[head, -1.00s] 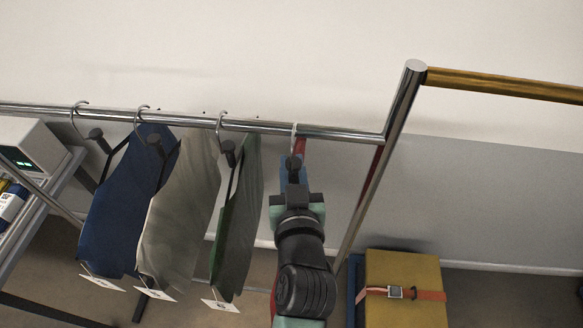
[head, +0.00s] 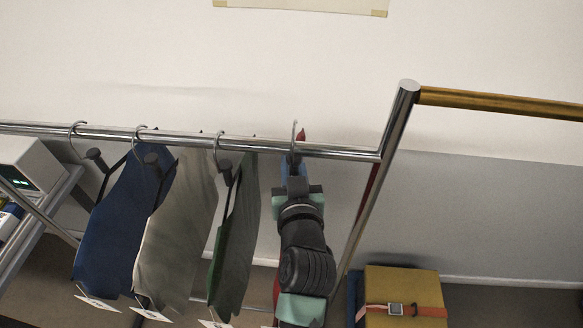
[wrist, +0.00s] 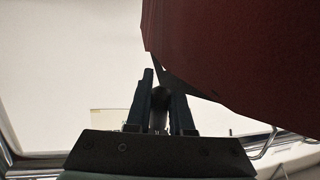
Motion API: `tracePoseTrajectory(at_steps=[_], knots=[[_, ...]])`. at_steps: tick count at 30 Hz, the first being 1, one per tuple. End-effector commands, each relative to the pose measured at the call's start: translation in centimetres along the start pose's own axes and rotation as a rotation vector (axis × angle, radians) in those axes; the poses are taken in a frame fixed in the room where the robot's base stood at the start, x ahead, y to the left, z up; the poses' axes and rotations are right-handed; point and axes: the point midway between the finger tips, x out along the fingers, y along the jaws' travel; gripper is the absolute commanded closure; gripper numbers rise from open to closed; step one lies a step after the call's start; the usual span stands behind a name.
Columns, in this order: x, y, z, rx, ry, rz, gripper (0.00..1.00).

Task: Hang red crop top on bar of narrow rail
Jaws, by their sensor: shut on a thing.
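The red crop top shows in the wrist view (wrist: 245,50) as a large dark red sheet at upper right. In the head view only red slivers show behind my arm. Its silver hanger hook (head: 295,130) stands above the chrome bar (head: 340,153); whether it is behind, over or in front of the bar is unclear. My gripper (head: 293,172) is just below the bar, near its right end. In the wrist view my gripper's fingers (wrist: 160,98) are shut on a dark round knob (wrist: 160,97) of the hanger. Which rail is the narrow one is unclear.
The chrome post (head: 385,155) and brass bar (head: 500,103) are to the right. A strapped yellow case (head: 402,290) is at lower right.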

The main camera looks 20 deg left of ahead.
Motion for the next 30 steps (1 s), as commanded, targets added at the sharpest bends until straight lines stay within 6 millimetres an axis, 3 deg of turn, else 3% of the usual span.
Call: tracePoseTrajectory(at_steps=[15,30], knots=[[0.5,0.0,2.3,-0.001,0.002,0.000,1.00],[0.6,0.0,2.5,-0.001,0.002,0.000,1.00]])
